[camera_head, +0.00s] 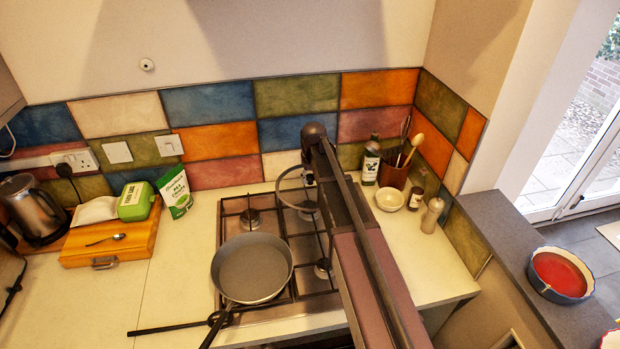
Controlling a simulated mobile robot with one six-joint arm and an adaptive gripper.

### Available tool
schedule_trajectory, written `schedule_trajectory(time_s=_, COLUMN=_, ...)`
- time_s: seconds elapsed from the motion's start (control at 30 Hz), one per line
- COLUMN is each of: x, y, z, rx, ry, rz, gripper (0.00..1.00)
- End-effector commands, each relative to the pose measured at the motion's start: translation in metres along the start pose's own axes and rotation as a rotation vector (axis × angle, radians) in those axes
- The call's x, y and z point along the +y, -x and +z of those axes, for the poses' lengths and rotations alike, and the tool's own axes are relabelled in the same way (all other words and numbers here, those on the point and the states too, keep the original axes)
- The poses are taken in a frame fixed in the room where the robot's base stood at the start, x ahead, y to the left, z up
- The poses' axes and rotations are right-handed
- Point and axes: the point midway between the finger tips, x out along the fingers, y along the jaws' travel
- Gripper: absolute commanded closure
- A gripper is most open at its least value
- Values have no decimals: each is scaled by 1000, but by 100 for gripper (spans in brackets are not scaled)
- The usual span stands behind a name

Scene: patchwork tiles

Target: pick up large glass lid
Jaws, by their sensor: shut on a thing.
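The large glass lid (282,191) shows as a clear round pane with a dark rim over the back right of the hob. My arm reaches from the lower right and covers its right part. My gripper (308,179) is at the lid, shut on it, though the arm and the small size hide the exact contact. I cannot tell whether the lid touches the hob grate or is above it.
A grey frying pan (251,268) sits on the front left of the hob (231,215). A utensil pot (393,170), dark bottle (371,160), cream bowl (390,199) and pepper mill (432,215) stand right. A green-and-white packet (175,191) and wooden box (110,241) stand left.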

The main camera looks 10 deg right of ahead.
Motion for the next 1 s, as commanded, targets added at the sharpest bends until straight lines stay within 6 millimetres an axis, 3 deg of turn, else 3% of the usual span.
schedule_trajectory(time_s=0.3, x=0, y=16, z=-2, rx=0, ry=0, rz=0, gripper=100)
schedule_trajectory(time_s=1.0, x=0, y=16, z=-2, rx=0, ry=0, rz=0, gripper=100)
